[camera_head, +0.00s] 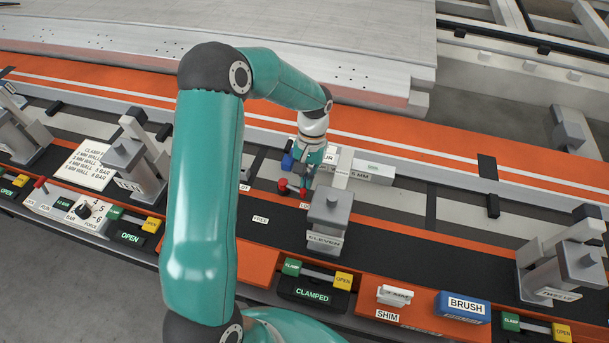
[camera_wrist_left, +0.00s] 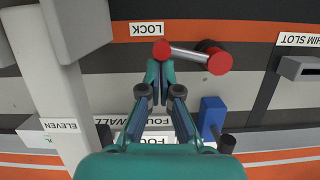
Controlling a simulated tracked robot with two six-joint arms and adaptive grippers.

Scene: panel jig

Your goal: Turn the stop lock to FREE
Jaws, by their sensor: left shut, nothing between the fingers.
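The stop lock (camera_head: 283,186) is a silver bar with a red piece at each end, on the dark strip beside station ELEVEN. In the left wrist view its silver bar (camera_wrist_left: 187,55) lies crosswise. One red end (camera_wrist_left: 161,50) is beside the LOCK label (camera_wrist_left: 146,29). The FREE label (camera_head: 260,219) lies on the strip to the left in the head view. My left gripper (camera_head: 304,184) points down at the lock; in the left wrist view its shut fingertips (camera_wrist_left: 160,69) are right at the red end by LOCK. Whether they touch it is unclear. My right gripper is not in view.
The grey ELEVEN clamp (camera_head: 329,218) stands close to the right of my left gripper. A blue block (camera_wrist_left: 211,113) and the shim slot (camera_wrist_left: 300,68) are nearby. A CLAMPED switch (camera_head: 312,294), a shim (camera_head: 395,295) and a brush (camera_head: 462,307) sit along the front.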

